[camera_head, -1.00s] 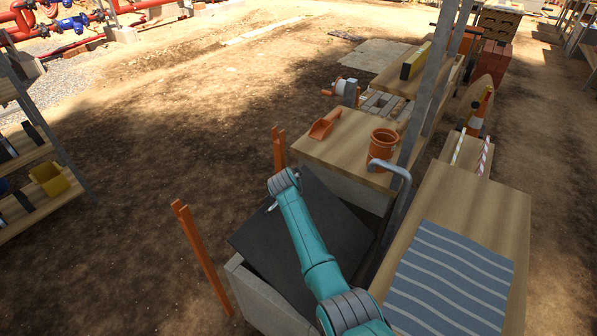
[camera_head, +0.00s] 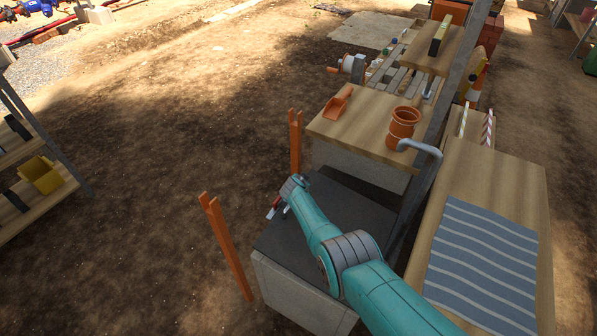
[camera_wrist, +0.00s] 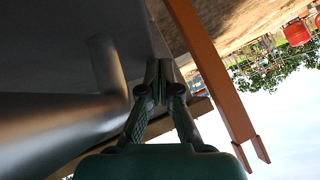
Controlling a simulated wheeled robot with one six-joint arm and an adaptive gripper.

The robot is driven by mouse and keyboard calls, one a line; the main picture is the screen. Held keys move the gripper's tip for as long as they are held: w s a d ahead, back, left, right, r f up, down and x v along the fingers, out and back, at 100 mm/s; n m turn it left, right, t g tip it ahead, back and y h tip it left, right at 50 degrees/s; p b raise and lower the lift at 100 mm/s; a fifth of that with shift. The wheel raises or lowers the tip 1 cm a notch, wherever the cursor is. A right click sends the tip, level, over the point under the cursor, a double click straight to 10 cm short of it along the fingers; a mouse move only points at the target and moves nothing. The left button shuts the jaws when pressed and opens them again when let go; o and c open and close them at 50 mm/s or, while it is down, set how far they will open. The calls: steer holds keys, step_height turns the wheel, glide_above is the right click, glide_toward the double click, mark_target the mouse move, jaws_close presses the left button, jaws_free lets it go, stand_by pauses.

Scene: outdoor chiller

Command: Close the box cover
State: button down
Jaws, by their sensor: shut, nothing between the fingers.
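The grey box (camera_head: 300,290) stands on the ground below my arm. Its dark cover (camera_head: 278,238) lies about flat over the box top, with its edge close to the rim; whether a small gap remains cannot be told. My arm hides the cover's middle. My gripper (camera_head: 274,210) is at the cover's far left edge, small and partly hidden by my wrist. In the wrist view my gripper (camera_wrist: 163,66) is shut and empty, its tips close to a dark surface that looks like the cover (camera_wrist: 60,40); contact cannot be told.
Two orange posts (camera_head: 226,245) and (camera_head: 295,142) stand along the box's left side. A wooden table with an orange scoop (camera_head: 338,103) and an orange pot (camera_head: 403,127) is behind. A bent grey pipe (camera_head: 420,150) and a table with a striped cloth (camera_head: 480,255) are right.

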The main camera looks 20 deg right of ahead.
steer(key=shift+a+f, duration=0.15)
steer(key=shift+f, duration=0.5)
steer(key=shift+w, duration=0.1)
